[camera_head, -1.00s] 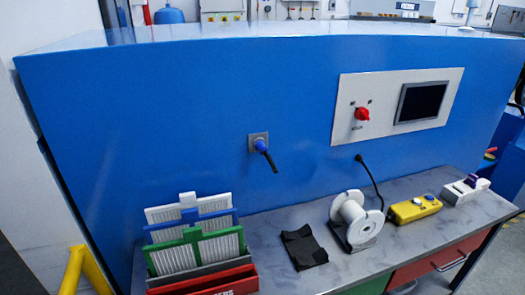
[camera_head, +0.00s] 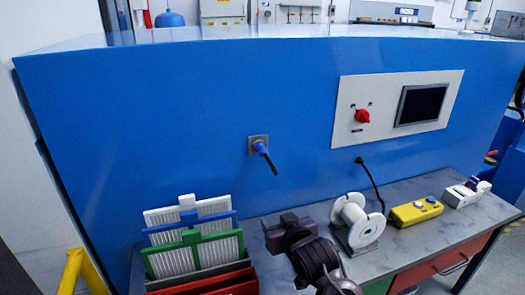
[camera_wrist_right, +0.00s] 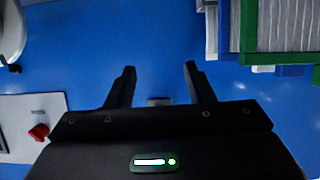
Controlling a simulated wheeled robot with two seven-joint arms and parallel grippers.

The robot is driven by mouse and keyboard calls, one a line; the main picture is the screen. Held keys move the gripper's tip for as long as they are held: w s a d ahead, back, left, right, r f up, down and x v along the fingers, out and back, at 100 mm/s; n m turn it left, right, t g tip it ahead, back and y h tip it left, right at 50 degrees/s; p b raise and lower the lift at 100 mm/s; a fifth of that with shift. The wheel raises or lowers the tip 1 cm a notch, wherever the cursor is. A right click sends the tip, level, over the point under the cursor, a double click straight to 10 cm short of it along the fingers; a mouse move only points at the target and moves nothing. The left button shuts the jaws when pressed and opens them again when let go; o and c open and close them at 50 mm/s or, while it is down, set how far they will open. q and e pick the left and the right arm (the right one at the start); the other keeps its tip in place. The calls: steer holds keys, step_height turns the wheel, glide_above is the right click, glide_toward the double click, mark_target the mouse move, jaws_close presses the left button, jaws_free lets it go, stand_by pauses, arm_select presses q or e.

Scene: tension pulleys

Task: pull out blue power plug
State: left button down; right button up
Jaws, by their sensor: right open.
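A small grey piece (camera_wrist_right: 158,101), apparently the socket plate, shows between the fingers near the gripper body; I cannot make out the plug there. My left gripper is not in view.
Filter panels (camera_head: 195,238) stand in a red holder at lower left. A white spool (camera_head: 357,220), a yellow control box (camera_head: 415,211) and a white-purple device (camera_head: 467,191) are on the grey table. A control panel with a red knob (camera_head: 362,116) is right of the plug.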

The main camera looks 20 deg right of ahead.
mark_target(265, 155)
steer(key=w+r+t, duration=0.2)
steer(key=w+r, duration=0.1)
steer(key=r, duration=0.2)
steer(key=w+d+r+t, duration=0.1)
steer(key=w+r+t, duration=0.1)
steer(key=r, duration=0.4)
steer(key=shift+w, duration=0.75)
steer(key=w+b, duration=0.1)
steer(key=w, duration=0.6)
steer(key=shift+a, duration=0.1)
steer(key=shift+w, duration=1.05)
steer(key=shift+p, duration=0.45)
steer(key=shift+c, duration=0.2)
jaws_close()
